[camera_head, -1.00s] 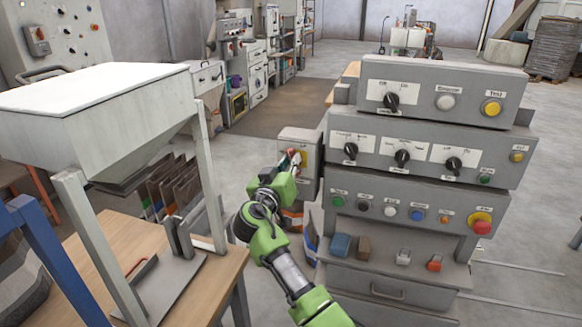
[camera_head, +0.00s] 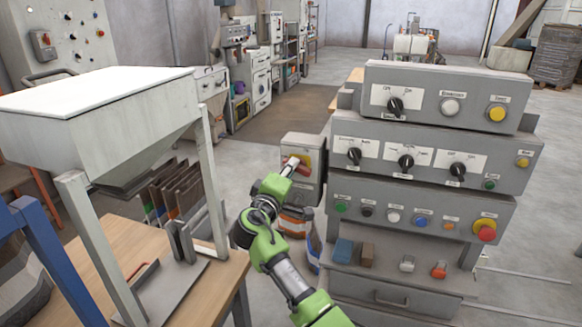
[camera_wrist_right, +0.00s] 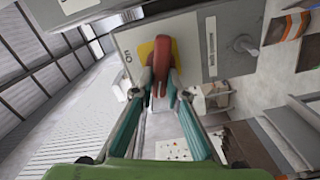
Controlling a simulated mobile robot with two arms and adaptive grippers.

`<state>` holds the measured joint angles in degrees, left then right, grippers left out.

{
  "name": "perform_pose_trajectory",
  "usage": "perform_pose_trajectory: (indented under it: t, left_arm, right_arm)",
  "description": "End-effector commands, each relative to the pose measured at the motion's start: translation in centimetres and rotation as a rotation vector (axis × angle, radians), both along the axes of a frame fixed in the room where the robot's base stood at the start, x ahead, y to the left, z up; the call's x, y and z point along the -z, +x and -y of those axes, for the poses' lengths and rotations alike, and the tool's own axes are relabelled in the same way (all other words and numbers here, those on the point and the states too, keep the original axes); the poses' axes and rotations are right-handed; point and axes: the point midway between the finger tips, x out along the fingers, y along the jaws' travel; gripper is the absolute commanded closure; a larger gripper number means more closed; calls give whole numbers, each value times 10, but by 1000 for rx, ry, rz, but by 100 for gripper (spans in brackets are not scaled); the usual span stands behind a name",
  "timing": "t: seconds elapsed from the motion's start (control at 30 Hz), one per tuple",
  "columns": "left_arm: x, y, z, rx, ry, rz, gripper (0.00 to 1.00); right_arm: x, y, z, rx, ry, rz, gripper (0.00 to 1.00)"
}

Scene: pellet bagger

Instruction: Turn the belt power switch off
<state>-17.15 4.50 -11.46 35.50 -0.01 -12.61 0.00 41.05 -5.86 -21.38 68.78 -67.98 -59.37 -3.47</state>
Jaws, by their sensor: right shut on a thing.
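The belt power switch is a grey box (camera_head: 290,145) with a yellow plate and a red handle (camera_head: 303,168), left of the control console in the head view. In the right wrist view the red handle (camera_wrist_right: 162,48) stands over the yellow plate (camera_wrist_right: 146,52), with an "ON" label to the left of the plate. My right gripper (camera_wrist_right: 160,88) is shut on the free end of the red handle, one finger on each side. In the head view my right gripper (camera_head: 291,166) partly hides the handle. My left gripper is not in view.
The grey control console (camera_head: 430,150) with knobs and buttons stands close on the right. A white-topped hopper (camera_head: 100,125) on a wooden table (camera_head: 115,245) stands on the left. A bucket (camera_head: 293,222) is below the switch box. Open floor lies behind.

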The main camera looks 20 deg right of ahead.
Motion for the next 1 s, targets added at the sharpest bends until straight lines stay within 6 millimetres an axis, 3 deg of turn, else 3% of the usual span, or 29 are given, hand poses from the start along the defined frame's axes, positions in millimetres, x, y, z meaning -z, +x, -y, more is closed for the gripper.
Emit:
perform_pose_trajectory:
  t: [0.4, 1.0]
  left_arm:
    - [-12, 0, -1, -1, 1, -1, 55]
    - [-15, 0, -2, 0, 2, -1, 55]
  right_arm:
    - [0, 1, 1, 2, -225, -148, 100]
    - [1, 1, 1, 3, -289, -189, 100]
